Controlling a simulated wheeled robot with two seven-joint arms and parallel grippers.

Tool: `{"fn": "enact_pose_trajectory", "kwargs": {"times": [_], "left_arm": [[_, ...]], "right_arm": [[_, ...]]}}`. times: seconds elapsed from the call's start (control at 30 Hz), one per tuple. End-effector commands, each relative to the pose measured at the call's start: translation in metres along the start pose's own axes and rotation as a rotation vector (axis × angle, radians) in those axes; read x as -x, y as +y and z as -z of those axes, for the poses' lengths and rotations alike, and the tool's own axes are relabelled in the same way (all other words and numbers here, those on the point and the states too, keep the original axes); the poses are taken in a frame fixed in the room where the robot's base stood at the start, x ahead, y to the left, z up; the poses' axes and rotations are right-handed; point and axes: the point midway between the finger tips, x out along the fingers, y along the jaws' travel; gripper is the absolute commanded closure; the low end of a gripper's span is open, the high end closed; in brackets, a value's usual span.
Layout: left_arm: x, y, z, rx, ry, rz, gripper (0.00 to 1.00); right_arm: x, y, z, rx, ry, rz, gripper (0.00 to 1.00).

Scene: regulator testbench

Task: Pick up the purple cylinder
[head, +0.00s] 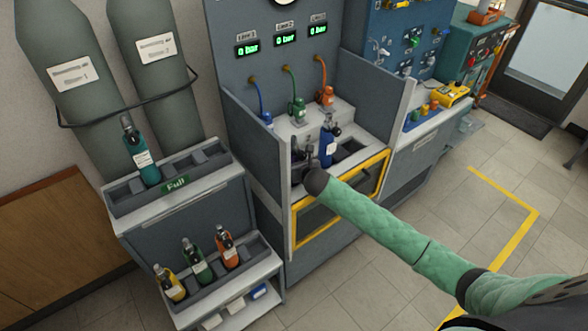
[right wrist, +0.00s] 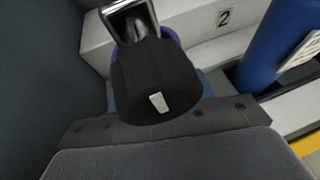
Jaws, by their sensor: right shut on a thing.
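The purple cylinder shows only as thin purple edges (right wrist: 116,52) behind a black block in the right wrist view. Most of it is hidden, and I cannot make it out in the head view. My right gripper (head: 303,158) is over the left part of the yellow-framed bench, shut on the purple cylinder. A blue cylinder (head: 327,147) stands upright just right of it, apart from it; it also shows in the right wrist view (right wrist: 277,45). My left gripper is not in view.
A rack on the left holds a teal cylinder (head: 142,155) above and yellow, green and orange cylinders (head: 198,262) below. Floor on the right is open.

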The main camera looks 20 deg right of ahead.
Motion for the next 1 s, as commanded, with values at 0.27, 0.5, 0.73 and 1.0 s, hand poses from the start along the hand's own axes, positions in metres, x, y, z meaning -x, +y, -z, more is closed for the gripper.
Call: {"fn": "enact_pose_trajectory", "kwargs": {"times": [0.27,0.5,0.73,1.0], "left_arm": [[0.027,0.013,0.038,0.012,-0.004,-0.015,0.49],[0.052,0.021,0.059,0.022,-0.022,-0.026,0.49],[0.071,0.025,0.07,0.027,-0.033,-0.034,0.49],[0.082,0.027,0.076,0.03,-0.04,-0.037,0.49]], "right_arm": [[0.022,-0.001,-0.058,0.004,-0.009,-0.001,0.81],[0.041,0.0,-0.102,0.003,-0.007,-0.001,0.81],[0.053,0.0,-0.13,0.001,-0.006,-0.001,0.81],[0.06,0.0,-0.145,0.0,-0.004,-0.001,0.81]]}}
